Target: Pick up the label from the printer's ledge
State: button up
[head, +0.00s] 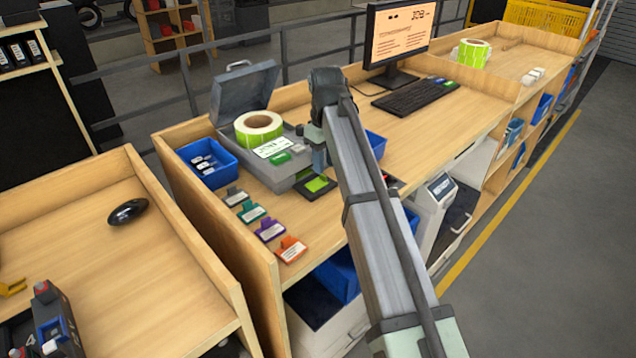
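The label printer (290,176) is a grey box with its lid (243,95) raised, standing on the wooden bench. A white and green label roll (258,127) sits inside it. A white label (271,148) with dark print lies at the printer's front, just below the roll. A small green piece (280,158) is beside the label. My gripper (317,157) points down just right of the label and looks apart from it. The arm hides part of the bench and printer's right side. The fingers are too small and covered to show whether they are open.
Four-colour tags, such as an orange one (291,249), lie along the bench front. A blue bin (207,163) stands left of the printer, another blue bin (375,144) right. A monitor (397,36) and keyboard (416,96) are farther back. Wooden side boards edge the bench.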

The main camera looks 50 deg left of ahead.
aim_at(325, 176)
jog(key=shift+f, duration=1.85)
grip_shut()
